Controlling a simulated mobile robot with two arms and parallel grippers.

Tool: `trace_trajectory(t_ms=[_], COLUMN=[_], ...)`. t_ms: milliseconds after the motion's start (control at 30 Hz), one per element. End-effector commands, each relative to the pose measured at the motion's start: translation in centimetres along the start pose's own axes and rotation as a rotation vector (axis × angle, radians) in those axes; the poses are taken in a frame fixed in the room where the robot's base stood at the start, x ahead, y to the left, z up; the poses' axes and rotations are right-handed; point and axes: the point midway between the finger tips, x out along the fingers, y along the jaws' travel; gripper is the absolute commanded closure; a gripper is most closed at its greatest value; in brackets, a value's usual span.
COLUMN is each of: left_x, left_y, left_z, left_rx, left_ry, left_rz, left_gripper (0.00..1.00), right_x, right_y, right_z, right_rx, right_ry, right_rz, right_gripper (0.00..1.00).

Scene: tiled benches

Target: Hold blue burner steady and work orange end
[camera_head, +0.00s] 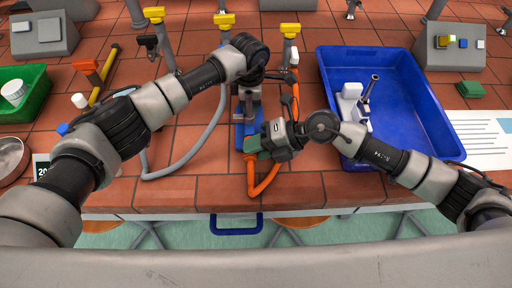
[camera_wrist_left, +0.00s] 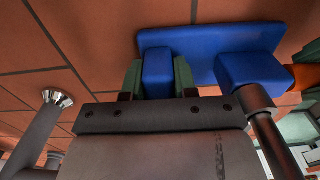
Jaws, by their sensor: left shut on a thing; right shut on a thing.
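The blue burner (camera_head: 236,133) stands on the tiled bench, partly hidden by my arms. In the left wrist view its flat blue base (camera_wrist_left: 205,42) carries two blue blocks, one with a grey tube. My left gripper (camera_wrist_left: 158,78) has its green fingers on both sides of one block and is shut on it. My right gripper (camera_head: 256,143) is shut beside the burner, on the orange end (camera_head: 250,163) of a hose. The exact joint between hose and burner is hidden by my right gripper.
A blue tray (camera_head: 425,118) with white pieces and a metal tool is at the right. A green bin (camera_head: 32,98) is at the far left. A grey hose (camera_head: 183,171) curves left of the burner. Taps with yellow handles (camera_head: 290,28) stand behind. Front tiles are clear.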

Motion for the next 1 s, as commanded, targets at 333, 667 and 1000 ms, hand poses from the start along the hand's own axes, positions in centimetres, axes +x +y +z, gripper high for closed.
trace_trajectory(t_ms=[333,667,1000], left_x=[0.0,0.0,0.0], left_y=[-0.1,-0.1,-0.1], left_z=[0.1,0.1,0.1], left_rx=[0.001,0.001,0.001], left_ry=[0.000,0.000,0.000], left_rz=[-0.002,-0.002,-0.001], left_gripper=[1.00,1.00,1.00], right_x=[-0.1,-0.9,-7.6], right_y=[0.0,0.0,-0.1], right_z=[0.3,0.3,0.3], right_rx=[-0.001,-0.001,0.001], right_ry=[-0.004,-0.005,-0.007], right_rz=[0.001,0.000,-0.003], right_gripper=[0.45,0.45,0.45])
